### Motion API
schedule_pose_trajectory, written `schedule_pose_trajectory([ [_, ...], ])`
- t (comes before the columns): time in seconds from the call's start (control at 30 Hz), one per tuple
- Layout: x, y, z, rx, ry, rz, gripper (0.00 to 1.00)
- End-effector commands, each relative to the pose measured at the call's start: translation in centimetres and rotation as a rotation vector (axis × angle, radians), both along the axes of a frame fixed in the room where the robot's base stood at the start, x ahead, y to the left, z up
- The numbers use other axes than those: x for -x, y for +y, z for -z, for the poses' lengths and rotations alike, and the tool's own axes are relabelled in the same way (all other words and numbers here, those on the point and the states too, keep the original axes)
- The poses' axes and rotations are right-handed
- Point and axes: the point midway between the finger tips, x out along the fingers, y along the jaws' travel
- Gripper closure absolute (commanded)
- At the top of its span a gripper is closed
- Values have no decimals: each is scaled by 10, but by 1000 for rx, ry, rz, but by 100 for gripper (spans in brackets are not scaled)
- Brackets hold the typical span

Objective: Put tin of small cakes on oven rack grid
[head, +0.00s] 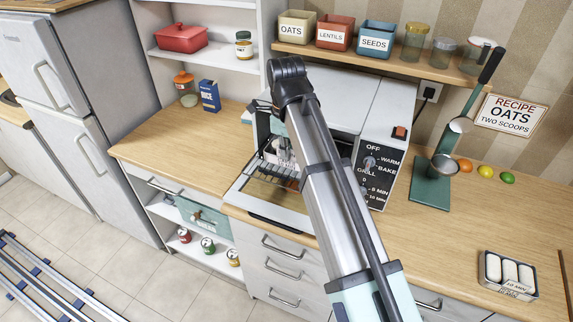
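The oven (330,105) stands on the worktop with its door (262,205) folded down. A dark wire rack grid (275,170) shows at its mouth. My arm crosses in front of the oven and hides much of it. A small pale and grey shape at the oven mouth, over the rack, seems to be my gripper (281,152). Its fingers are too small and covered to read, and I cannot tell whether a tin of small cakes is there. A tin with several white rolls (510,272), marked "10 MIN", lies on the worktop at the lower right, apart from my arm.
The oven's control panel (372,175) faces front. A green stand with a metal cup (432,185) and several fruits (486,172) are to its right. A shelf above holds boxes (335,33) and jars. The worktop (470,235) before the tin is clear.

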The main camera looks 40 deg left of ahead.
Motion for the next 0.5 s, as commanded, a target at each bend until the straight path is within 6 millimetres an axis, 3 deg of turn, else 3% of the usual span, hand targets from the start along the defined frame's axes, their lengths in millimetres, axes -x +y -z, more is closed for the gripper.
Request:
schedule_pose_trajectory([
  [0.5, 0, -1, 46, 1, 0, 0, 100],
])
